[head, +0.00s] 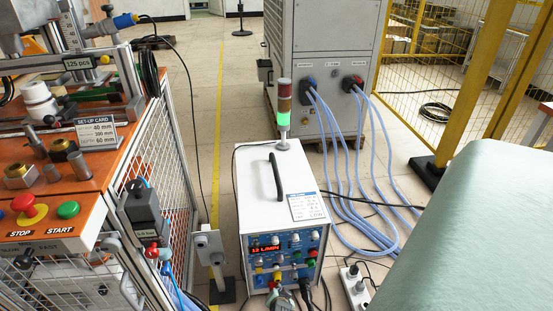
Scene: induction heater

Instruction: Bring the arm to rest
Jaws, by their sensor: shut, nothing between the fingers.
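My gripper is not in the head view, and I cannot make out my arm there. The induction heater unit (263,185) stands on the floor in the middle, a white box with a black top handle (275,177). Its blue front panel (284,258) has several knobs and a red lit display reading about 13 L/MIN. A signal tower (284,112) on top glows green. Plugs and dark cables sit at the panel's lower edge, partly cut off by the frame.
An orange workbench (60,188) with fixtures and stop and start buttons stands left. A grey cabinet (322,50) stands behind, its blue hoses (345,190) looping on the floor. Yellow fencing (480,80) is at right. A large pale green surface (480,230) fills the lower right.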

